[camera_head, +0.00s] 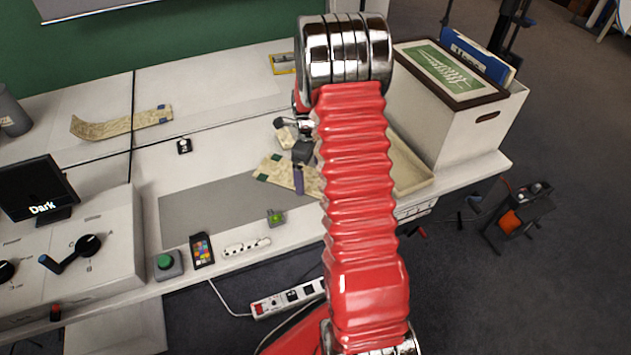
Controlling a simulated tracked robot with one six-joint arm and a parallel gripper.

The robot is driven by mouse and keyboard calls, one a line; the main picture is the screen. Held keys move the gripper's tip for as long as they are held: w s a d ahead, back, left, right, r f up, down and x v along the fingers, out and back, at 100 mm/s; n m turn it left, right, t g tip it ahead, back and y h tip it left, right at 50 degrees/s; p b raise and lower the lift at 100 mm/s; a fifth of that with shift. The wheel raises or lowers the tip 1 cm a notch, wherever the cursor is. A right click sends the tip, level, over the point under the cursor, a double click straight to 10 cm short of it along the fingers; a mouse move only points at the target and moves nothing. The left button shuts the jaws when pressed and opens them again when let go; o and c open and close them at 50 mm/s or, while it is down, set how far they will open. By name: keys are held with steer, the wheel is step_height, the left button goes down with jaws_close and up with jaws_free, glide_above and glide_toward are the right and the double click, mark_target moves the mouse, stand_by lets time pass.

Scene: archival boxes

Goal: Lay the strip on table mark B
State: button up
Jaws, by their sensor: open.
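Two pale, mottled strips are in view. I cannot tell which one the task means. My gripper (300,158) is a dark shape above or beside this strip, partly hidden by my red arm. It is open. I cannot make out a mark B; a small black marker (184,146) has an unclear sign.
A grey mat (205,207) lies on the table. A shallow beige tray (411,172) and a white box (470,130) with a framed picture stand right.

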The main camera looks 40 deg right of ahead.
mark_target(309, 180)
steer(key=shift+f, duration=0.75)
steer(key=shift+c, duration=0.5)
steer(key=c, duration=1)
steer(key=shift+r, duration=0.1)
step_height(309, 180, up, 10)
steer(key=shift+f, duration=0.1)
stand_by(0.4)
